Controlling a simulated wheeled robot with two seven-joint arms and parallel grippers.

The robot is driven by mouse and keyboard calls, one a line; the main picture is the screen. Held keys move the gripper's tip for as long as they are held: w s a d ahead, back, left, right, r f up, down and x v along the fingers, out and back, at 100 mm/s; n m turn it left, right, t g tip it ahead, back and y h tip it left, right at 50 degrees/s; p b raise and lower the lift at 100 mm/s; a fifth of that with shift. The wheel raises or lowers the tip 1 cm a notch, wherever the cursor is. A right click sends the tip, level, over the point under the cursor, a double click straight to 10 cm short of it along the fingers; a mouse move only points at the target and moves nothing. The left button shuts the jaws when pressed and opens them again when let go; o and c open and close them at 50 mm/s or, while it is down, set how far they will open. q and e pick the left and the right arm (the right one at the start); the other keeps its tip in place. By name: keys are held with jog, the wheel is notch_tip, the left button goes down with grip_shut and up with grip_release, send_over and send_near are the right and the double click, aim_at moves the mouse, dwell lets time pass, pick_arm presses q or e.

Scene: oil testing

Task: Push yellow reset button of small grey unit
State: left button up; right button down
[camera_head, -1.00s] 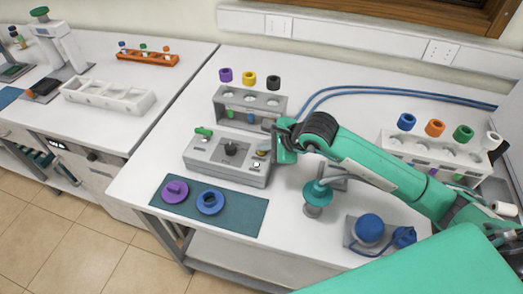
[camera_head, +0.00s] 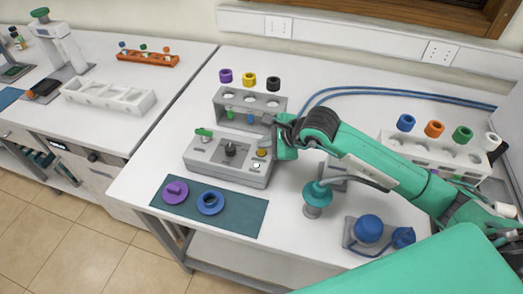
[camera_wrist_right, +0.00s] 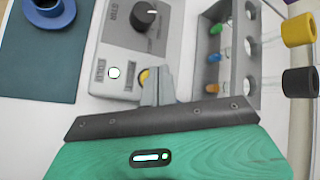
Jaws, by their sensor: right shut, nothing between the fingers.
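The small grey unit (camera_head: 212,158) stands on the white bench, with a black knob, a green-topped switch and a white button on its top. Its yellow reset button (camera_head: 262,153) is at the right end, uncovered in the head view. My right gripper (camera_head: 271,131) is shut and empty, beside the button on its upper right. In the right wrist view, the shut fingers (camera_wrist_right: 158,85) partly cover the yellow button (camera_wrist_right: 144,76). I cannot tell the exact gap between them. My left gripper is not in view.
A grey rack (camera_head: 236,97) with small vials stands close behind the unit. A teal mat (camera_head: 240,217) with purple and blue rings lies in front. A teal-topped stand (camera_head: 317,194) and a blue-capped device (camera_head: 369,229) stand to the right.

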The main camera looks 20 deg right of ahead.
aim_at(265, 153)
jog(key=shift+r+p, duration=0.8)
jog(key=shift+r, duration=1.65)
jog(key=shift+f, duration=0.1)
